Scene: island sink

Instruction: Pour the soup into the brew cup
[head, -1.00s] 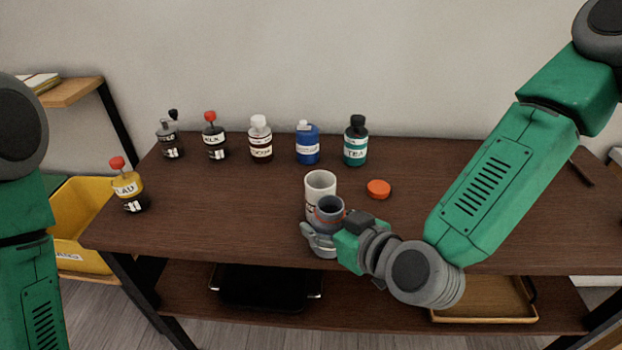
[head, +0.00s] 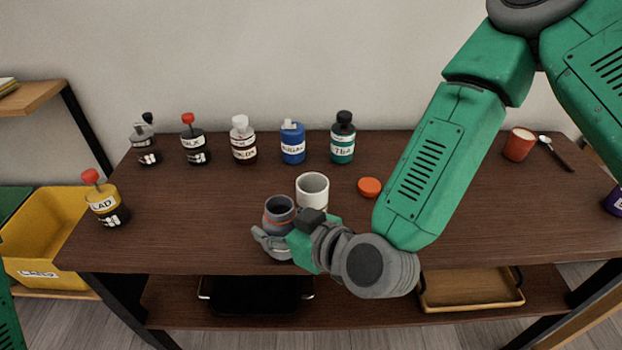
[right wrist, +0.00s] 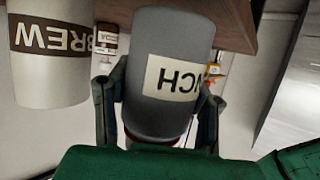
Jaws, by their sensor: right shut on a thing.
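The brew cup (head: 303,191) is a white cup standing upright and open-topped near the table's front middle. In the right wrist view, part of it (right wrist: 50,75) shows with a "BREW" band. My right gripper (head: 277,243) is shut around a grey container (head: 279,204) with an orange band, just front-left of the brew cup. The container's open mouth faces up; its contents cannot be made out. In the right wrist view, the container (right wrist: 165,50) sits between the fingers, its label partly reading "NCH". My left gripper is out of view.
An orange lid (head: 369,187) lies right of the brew cup. A red cup (head: 518,144) and a spoon (head: 556,153) are at the right. The table's left-middle is clear.

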